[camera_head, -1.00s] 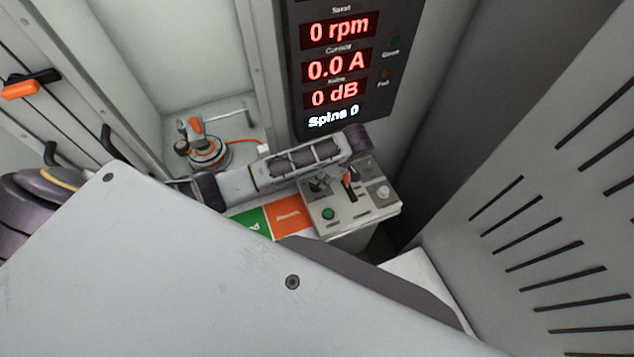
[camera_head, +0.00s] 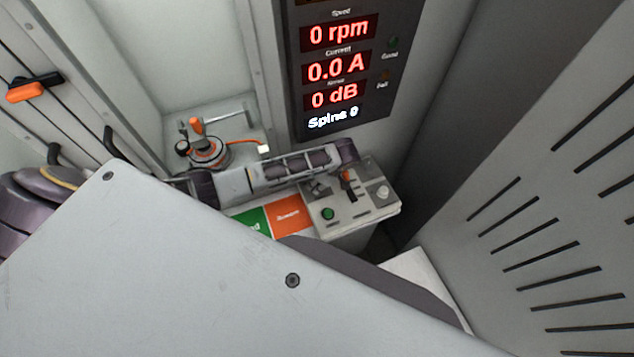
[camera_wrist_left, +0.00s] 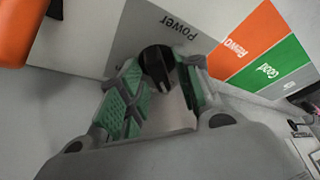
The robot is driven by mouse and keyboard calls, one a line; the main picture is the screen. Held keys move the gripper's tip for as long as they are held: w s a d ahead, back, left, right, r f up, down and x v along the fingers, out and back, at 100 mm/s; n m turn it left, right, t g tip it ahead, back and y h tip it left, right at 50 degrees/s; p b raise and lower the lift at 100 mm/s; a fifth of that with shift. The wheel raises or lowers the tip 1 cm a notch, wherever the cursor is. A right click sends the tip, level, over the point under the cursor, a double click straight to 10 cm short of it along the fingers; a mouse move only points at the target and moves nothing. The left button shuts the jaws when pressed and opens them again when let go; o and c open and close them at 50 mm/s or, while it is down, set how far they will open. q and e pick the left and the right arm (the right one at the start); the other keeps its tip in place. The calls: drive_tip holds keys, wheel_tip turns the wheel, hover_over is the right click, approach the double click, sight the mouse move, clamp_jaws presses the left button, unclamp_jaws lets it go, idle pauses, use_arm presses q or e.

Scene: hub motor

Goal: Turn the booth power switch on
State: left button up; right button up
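The power switch is a black rotary knob (camera_wrist_left: 157,62) on a grey plate marked "Power" in the left wrist view. My left gripper (camera_wrist_left: 160,88) has green-padded fingers spread apart, with the knob at the gap between their tips. I cannot tell whether either finger touches it. In the head view my left arm reaches in from the left over the control box (camera_head: 352,214); its wrist and gripper hide the box's back left part, and the knob cannot be made out clearly there. My right gripper is not in view.
The box carries a green button (camera_head: 328,213), an orange-and-black lever (camera_head: 347,182) and a pale knob (camera_head: 383,192). Green and orange labels (camera_head: 287,216) lie beside it. A display (camera_head: 338,68) reads zeros. An orange-handled fixture (camera_head: 205,148) stands behind. A slotted wall (camera_head: 545,215) closes the right side.

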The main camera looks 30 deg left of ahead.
use_arm(q)
clamp_jaws()
drive_tip(key=shift+s+f+m, duration=0.1)
drive_tip(key=shift+s+m, duration=0.05)
drive_tip(key=shift+m, duration=0.25)
drive_tip(key=m+t, duration=0.1)
drive_tip(key=m, duration=0.3)
drive_tip(key=shift+s+a+t, duration=0.1)
drive_tip(key=shift+s+t, duration=0.1)
drive_tip(key=shift+t, duration=0.2)
drive_tip(key=m+t+h, duration=0.1)
drive_tip(key=m, duration=0.5)
drive_tip(key=shift+s+a+t+h, duration=0.1)
drive_tip(key=shift+t+h, duration=0.3)
drive_tip(key=m+h, duration=0.1)
drive_tip(key=m, duration=0.3)
drive_tip(key=shift+a+f+t, duration=0.1)
drive_tip(key=shift+t, duration=0.3)
drive_tip(key=shift+m+h, duration=0.7)
drive_tip(key=shift+m, duration=0.8)
